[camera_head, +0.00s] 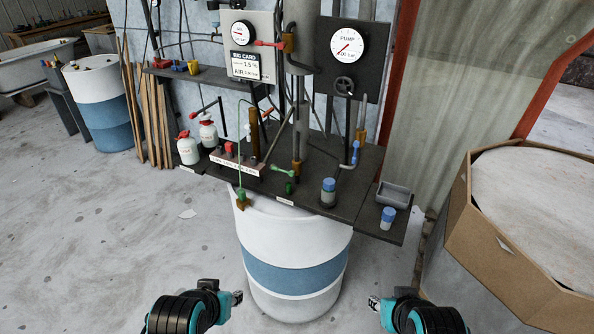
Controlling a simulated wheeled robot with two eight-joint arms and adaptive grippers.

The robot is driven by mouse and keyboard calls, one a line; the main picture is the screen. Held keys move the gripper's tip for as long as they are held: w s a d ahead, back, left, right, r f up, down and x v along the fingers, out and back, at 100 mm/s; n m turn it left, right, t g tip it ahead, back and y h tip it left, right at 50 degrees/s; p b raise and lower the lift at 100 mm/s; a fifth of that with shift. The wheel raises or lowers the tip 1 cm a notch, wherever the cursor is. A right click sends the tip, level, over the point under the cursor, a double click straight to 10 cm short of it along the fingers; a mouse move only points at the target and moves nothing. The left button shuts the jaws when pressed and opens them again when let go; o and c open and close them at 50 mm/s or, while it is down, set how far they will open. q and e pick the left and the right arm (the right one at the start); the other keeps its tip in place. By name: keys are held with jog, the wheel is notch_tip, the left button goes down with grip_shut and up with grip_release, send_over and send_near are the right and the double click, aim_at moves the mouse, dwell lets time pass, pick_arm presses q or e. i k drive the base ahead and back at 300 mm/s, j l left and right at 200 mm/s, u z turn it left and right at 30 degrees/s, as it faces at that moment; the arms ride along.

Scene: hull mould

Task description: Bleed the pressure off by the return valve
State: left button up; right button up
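The rig stands on a dark bench (330,205) over a white and blue drum (290,245). The pump gauge (348,44) has its red needle pointing to the lower left. Below it is a black round handwheel (344,85). A green-handled valve (283,171) sits low at the bench front, and a blue-handled one (355,151) stands to its right. I cannot tell by label which is the return valve. My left gripper (237,297) and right gripper (374,303) are low in front of the drum, apart from the rig; their finger gaps are unclear.
A second gauge (241,31) with a red-handled valve (270,43) is at the upper left. White bottles (188,150), blue-capped jars (328,191) and a grey tray (394,195) stand on the bench. A large cardboard box (480,240) is at the right.

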aim_at(291, 173)
jog(key=z, duration=2.45)
jog(key=k+j+z, duration=0.35)
jog(key=k+j, duration=0.25)
jog(key=j, duration=0.4)
jog(key=k+j+z, duration=0.4)
jog(key=k+j, duration=0.3)
jog(key=j, duration=0.15)
